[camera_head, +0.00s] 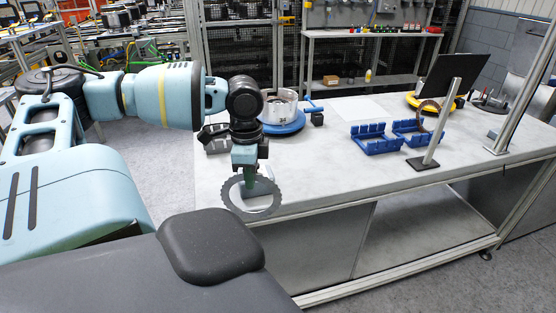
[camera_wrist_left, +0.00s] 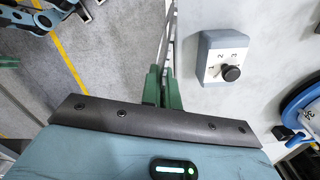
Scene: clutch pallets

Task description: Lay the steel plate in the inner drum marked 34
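A thin grey steel plate (camera_head: 231,197), a ring with a notched outer edge, hangs upright from my left gripper (camera_head: 250,174) near the front left edge of the workbench. In the left wrist view the green fingers (camera_wrist_left: 162,90) are shut on the plate (camera_wrist_left: 168,45), seen edge-on. A metal drum (camera_head: 281,106) stands on a blue round base (camera_head: 284,127) behind and right of the gripper. In the left wrist view a blue rim (camera_wrist_left: 290,103) shows at the right edge, with a small label that may read 34. My right gripper is not in view.
Blue slotted racks (camera_head: 375,139) stand mid-bench, with a brown ring (camera_head: 429,107) in one. A metal post (camera_head: 438,125) and a dark screen (camera_head: 456,76) stand to the right. A dial box marked 1, 2, 3 (camera_wrist_left: 220,50) lies near the plate. The bench's front middle (camera_head: 330,180) is clear.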

